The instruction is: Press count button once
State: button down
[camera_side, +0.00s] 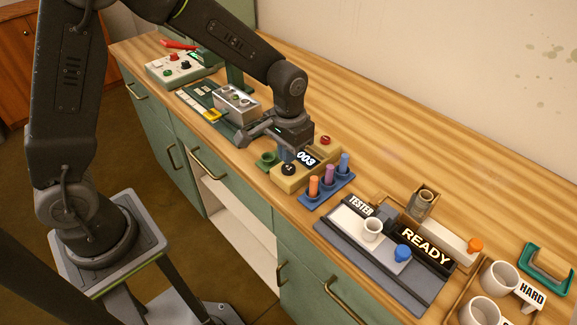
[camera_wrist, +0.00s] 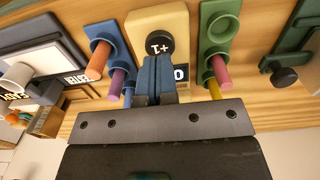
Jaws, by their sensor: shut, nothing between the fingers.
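The count button is a round black button marked "+1" (camera_side: 288,169) on the front end of a pale yellow counter box (camera_side: 284,182). Its display (camera_side: 306,158) reads 003. In the wrist view the button (camera_wrist: 160,43) is near the top middle, just beyond my fingertips. My gripper (camera_wrist: 157,60) is shut and empty, its blue fingers together and pointing at the box. In the side view my gripper (camera_side: 287,155) is right by the button, over the box. I cannot tell whether the fingertips touch the button. The fingers partly hide the display in the wrist view.
A red knob (camera_side: 325,140) sits at the box's back end. A blue rack (camera_side: 336,190) with coloured pegs stands close on the right. A green holder (camera_side: 267,160) is close on the left. Farther right is a tester (camera_side: 372,259) reading READY with a white cup.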

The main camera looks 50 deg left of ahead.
aim_at(288, 167)
jog(key=shift+f, duration=0.2)
dwell(0.5)
jog(key=shift+f, duration=1.2)
jog(key=shift+r, duration=2.95)
